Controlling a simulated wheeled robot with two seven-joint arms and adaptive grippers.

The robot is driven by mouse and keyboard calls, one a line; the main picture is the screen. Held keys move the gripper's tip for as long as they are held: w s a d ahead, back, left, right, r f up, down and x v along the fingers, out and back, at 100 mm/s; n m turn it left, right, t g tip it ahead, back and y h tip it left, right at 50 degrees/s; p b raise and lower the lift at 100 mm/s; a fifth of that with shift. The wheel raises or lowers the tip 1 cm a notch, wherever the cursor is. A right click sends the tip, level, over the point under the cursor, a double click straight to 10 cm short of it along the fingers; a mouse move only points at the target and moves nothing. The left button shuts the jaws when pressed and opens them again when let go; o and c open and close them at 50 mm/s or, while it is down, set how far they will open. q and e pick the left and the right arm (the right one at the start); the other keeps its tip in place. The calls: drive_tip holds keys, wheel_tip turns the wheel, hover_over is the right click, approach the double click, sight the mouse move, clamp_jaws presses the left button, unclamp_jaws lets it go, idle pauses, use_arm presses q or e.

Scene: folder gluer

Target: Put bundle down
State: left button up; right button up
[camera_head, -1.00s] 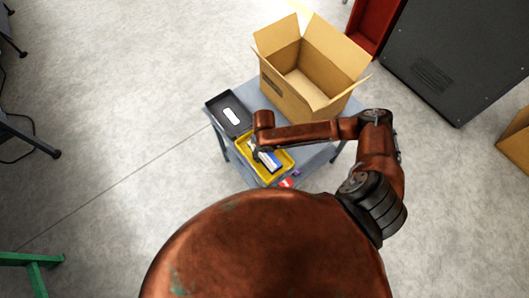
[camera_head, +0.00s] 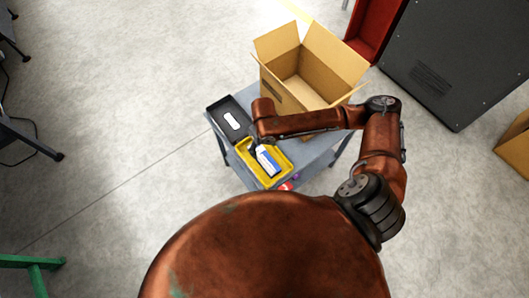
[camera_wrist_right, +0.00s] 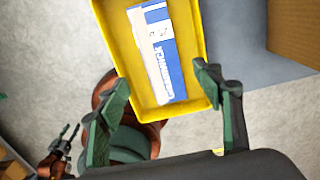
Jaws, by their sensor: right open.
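The bundle, a stack of white and blue printed pieces (camera_head: 267,160), lies in the yellow tray (camera_head: 287,168) on the small grey table. In the right wrist view the bundle (camera_wrist_right: 160,58) rests on the floor of the yellow tray (camera_wrist_right: 118,45). My right gripper (camera_head: 255,142) is at the tray's far left end in the head view. In the right wrist view the same gripper (camera_wrist_right: 160,78) is open, with nothing held between its parted fingers. A small dark gripper, seemingly my left (camera_wrist_right: 66,138), shows at the lower left there; its jaw state is unclear.
A black tray (camera_head: 217,107) with a white item sits beside the yellow tray. An open cardboard box (camera_head: 285,97) stands behind on the grey table (camera_head: 318,155). Small red and purple items lie near the table's front edge. A dark cabinet (camera_head: 455,60) stands at right.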

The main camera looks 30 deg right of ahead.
drive_tip(key=shift+r, duration=1.25)
